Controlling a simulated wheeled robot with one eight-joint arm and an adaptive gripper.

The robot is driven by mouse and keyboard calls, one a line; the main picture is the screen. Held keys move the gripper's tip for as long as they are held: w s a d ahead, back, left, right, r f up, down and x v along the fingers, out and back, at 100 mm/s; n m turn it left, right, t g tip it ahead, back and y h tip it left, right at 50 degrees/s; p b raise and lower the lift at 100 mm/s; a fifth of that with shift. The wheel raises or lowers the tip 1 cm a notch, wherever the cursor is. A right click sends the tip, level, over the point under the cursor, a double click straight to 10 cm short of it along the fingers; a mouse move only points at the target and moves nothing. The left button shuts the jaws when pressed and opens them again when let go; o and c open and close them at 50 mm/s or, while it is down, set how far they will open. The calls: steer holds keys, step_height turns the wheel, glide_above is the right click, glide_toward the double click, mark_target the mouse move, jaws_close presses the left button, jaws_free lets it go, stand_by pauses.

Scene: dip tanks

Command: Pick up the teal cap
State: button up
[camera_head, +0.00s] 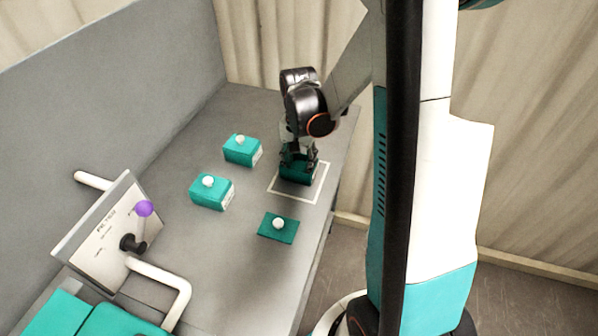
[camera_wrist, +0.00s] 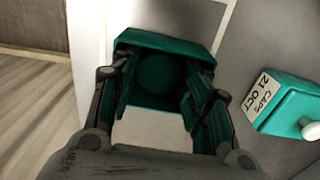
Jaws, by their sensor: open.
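An open teal box (camera_head: 297,173) stands inside a white square outline on the grey bench. In the wrist view its teal rim (camera_wrist: 165,42) shows, with a round teal shape (camera_wrist: 158,73) inside that looks like the teal cap. My gripper (camera_head: 299,157) is directly above the box, pointing down. In the wrist view my gripper (camera_wrist: 160,88) is open, with one finger on each side of the round shape. I cannot tell whether the fingers touch it. The near part of the box is hidden by my gripper.
A flat teal lid with a white knob (camera_head: 278,228) lies in front of the box. Two closed teal boxes (camera_head: 242,151) (camera_head: 211,193) stand to the left; one box in the wrist view (camera_wrist: 285,105) reads "CAPS 21 OCT". A panel with a purple-knobbed lever (camera_head: 110,235) stands front left.

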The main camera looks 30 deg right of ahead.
steer(key=shift+f, duration=0.65)
steer(key=c, duration=0.5)
steer(key=shift+r, duration=0.2)
